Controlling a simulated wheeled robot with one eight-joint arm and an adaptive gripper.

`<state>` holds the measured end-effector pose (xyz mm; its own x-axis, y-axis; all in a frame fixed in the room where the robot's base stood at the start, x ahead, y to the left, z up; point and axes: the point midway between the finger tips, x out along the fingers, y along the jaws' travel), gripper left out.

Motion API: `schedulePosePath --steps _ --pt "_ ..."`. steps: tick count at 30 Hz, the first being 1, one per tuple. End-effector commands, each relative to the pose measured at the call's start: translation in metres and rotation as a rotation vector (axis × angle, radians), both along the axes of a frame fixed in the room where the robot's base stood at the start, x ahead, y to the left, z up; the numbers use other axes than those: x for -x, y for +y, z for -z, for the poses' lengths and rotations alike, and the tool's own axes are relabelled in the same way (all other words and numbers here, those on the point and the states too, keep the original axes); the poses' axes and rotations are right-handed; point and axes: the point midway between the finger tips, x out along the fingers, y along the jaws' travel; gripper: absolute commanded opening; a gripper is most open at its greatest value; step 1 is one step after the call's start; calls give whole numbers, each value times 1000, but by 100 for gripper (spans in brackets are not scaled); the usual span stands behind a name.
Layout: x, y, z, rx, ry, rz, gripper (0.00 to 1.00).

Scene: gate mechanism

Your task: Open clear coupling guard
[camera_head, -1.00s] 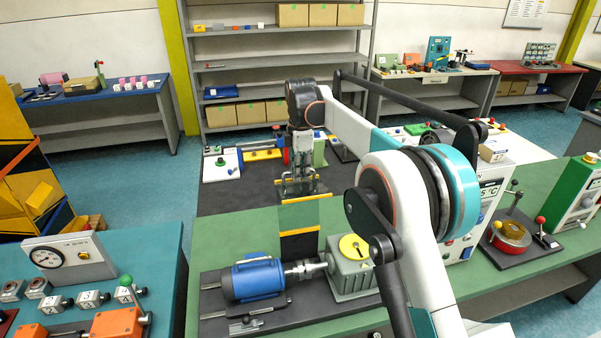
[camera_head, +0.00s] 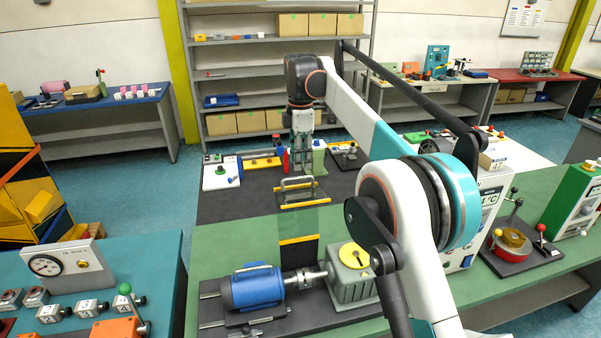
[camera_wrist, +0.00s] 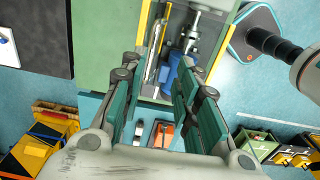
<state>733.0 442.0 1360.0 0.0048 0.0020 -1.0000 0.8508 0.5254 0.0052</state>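The clear coupling guard (camera_head: 300,222) has yellow edge strips and stands raised behind the shaft coupling (camera_head: 308,274), which lies uncovered. Its metal handle (camera_head: 297,188) is on the upper yellow edge. The handle also shows in the wrist view (camera_wrist: 151,65), beside a yellow strip. My gripper (camera_head: 302,168) is just above and behind the handle in the head view, apart from it. The guard's exact tilt is hard to tell.
A blue motor (camera_head: 255,286) and a grey gearbox (camera_head: 350,278) with a yellow disc flank the coupling. A white control box (camera_head: 490,200) stands to the right. A dark mat (camera_head: 240,200) with several devices lies behind. Green table is bare left of the guard.

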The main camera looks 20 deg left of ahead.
Motion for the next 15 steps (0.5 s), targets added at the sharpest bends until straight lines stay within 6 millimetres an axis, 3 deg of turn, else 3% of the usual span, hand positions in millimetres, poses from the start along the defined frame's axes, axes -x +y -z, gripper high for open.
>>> schedulePosePath --steps 6,15 --pt "0 0 -28 0 0 0 29" --pt "0 0 -39 0 0 0 29"
